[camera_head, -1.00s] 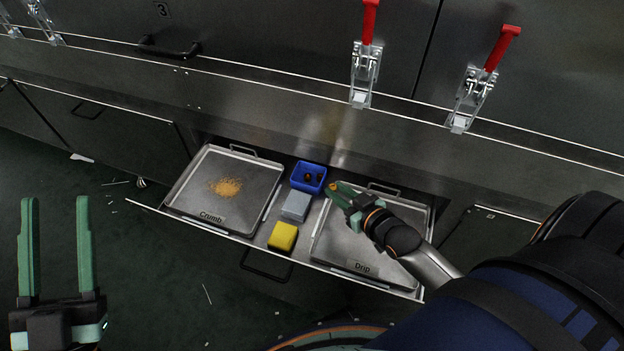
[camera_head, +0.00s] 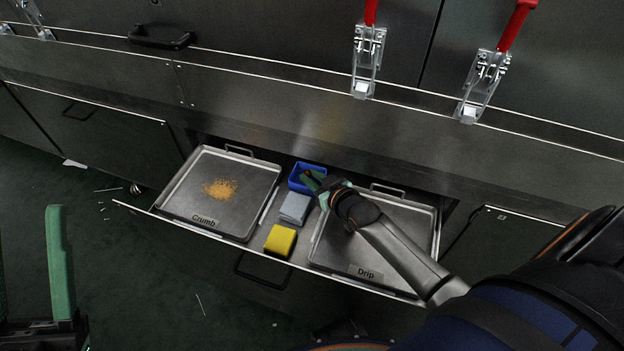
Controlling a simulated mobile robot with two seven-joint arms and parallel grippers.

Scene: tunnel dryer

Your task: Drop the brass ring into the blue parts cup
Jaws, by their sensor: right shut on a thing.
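The blue parts cup (camera_head: 295,184) stands in the pulled-out drawer, between the two trays at the back. My left gripper (camera_head: 30,215) is at the left edge, partly cut off, open and empty, far from the drawer.
The Crumb tray (camera_head: 237,226) with orange crumbs is left of the cup, the Drip tray (camera_head: 392,254) right. A grey block (camera_head: 294,208) and a yellow block (camera_head: 280,241) lie in front of the cup. The cabinet face with red-handled clamps (camera_head: 368,62) rises behind the drawer.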

